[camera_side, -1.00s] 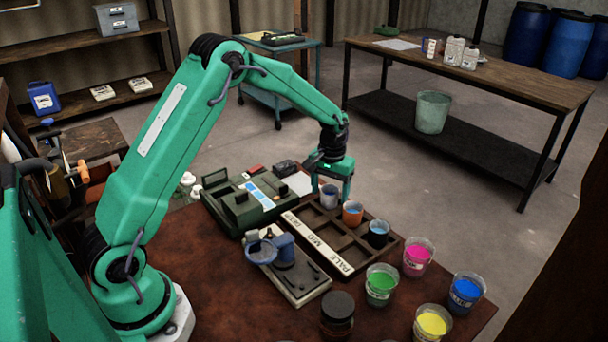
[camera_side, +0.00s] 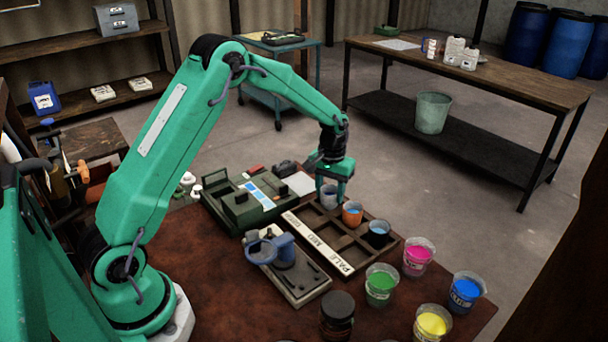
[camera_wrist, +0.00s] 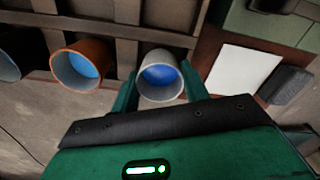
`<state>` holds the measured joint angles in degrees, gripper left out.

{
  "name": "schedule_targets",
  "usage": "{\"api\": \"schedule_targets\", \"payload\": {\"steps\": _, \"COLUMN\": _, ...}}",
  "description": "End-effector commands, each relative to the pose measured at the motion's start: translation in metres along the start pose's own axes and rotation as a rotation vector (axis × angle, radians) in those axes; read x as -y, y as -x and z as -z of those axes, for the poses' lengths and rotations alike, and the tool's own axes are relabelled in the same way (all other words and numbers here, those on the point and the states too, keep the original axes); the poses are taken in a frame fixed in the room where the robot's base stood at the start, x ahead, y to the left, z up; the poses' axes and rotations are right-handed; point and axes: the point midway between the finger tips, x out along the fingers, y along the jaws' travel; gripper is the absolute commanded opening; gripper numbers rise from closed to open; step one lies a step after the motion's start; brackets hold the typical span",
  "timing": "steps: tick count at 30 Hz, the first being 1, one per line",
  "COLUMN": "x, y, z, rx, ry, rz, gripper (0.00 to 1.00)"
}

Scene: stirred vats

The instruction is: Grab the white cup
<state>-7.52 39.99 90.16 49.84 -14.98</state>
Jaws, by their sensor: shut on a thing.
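The white cup (camera_side: 329,196) stands at the back end of the divided wooden tray (camera_side: 384,257). My gripper (camera_side: 332,190) is over it with its fingers down on both sides of the cup. In the wrist view the white cup (camera_wrist: 160,78) sits between the two green fingers (camera_wrist: 160,92), which are shut on it. It has blue inside. The cup's lower part is hidden by the fingers and the tray in the side view.
An orange cup (camera_side: 352,214) and a dark cup (camera_side: 378,234) stand beside it in the tray. Buckets of pink (camera_side: 417,257), green (camera_side: 381,285), blue (camera_side: 466,293) and yellow (camera_side: 431,323) paint stand at the right. A green machine (camera_side: 247,199) is left of the tray.

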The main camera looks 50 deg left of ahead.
Motion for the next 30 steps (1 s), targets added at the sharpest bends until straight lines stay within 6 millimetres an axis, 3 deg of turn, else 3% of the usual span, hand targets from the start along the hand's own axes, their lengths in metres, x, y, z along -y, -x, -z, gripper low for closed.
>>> {"api": "schedule_targets", "payload": {"steps": 8, "x": 0.000, "y": 0.009, "z": 0.000, "rx": -0.001, "ry": 0.000, "rz": 0.000, "gripper": 0.22}}
{"api": "schedule_targets", "payload": {"steps": 16, "x": 0.000, "y": 0.044, "z": 0.001, "rx": -0.004, "ry": 0.000, "rz": -0.001, "gripper": 0.22}}
{"api": "schedule_targets", "payload": {"steps": 30, "x": -0.058, "y": 0.090, "z": -0.059, "rx": -0.002, "ry": -0.005, "rz": -0.001, "gripper": 0.22}}
